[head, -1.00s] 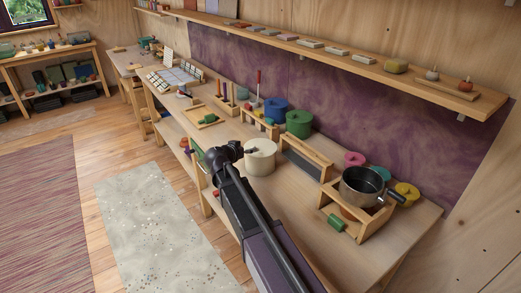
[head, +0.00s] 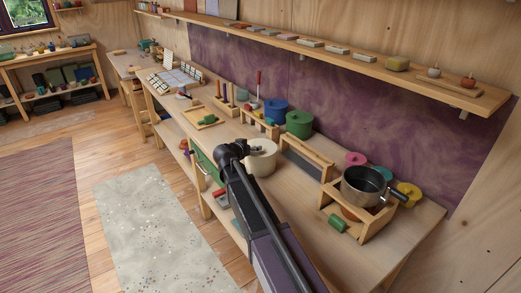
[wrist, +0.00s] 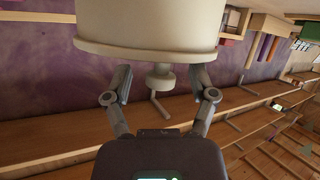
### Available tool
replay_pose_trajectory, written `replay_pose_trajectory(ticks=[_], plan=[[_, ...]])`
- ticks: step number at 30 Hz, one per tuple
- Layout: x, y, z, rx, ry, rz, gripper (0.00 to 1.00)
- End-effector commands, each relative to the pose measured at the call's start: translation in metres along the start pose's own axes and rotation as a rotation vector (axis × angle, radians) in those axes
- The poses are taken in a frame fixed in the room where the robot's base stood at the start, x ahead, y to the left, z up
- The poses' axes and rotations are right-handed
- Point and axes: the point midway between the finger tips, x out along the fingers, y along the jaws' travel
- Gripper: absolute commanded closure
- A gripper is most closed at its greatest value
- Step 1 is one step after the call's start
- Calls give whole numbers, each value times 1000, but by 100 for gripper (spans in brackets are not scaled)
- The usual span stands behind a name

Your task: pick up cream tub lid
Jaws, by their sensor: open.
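The cream tub (head: 264,163) stands on the workbench, partly hidden behind my arm in the head view. In the wrist view the tub (wrist: 147,18) fills the top of the picture, with its cream lid (wrist: 147,50) facing my gripper. The lid's round knob (wrist: 160,78) sticks out toward my palm. My gripper (wrist: 161,75) is open, with one finger on each side of the knob and a gap on both sides. The fingertips are close to the lid's face; I cannot tell whether they touch it. In the head view my gripper (head: 256,149) is at the tub's top.
Blue (head: 276,110) and green (head: 299,124) tubs stand behind the cream one. To the right are a wooden tray (head: 306,160) and a dark pot (head: 364,185) in a wooden frame. A long shelf (head: 350,60) runs along the wall above the bench (head: 405,232).

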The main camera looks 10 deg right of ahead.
Motion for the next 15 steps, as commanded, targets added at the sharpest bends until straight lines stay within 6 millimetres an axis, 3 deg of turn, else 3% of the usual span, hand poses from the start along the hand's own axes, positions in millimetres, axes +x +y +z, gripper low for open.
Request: replay_pose_trajectory(ticks=[8, 15], plan=[[0, 0, 0, 0, 0, 0, 26], [0, 0, 0, 0, 0, 0, 98]])
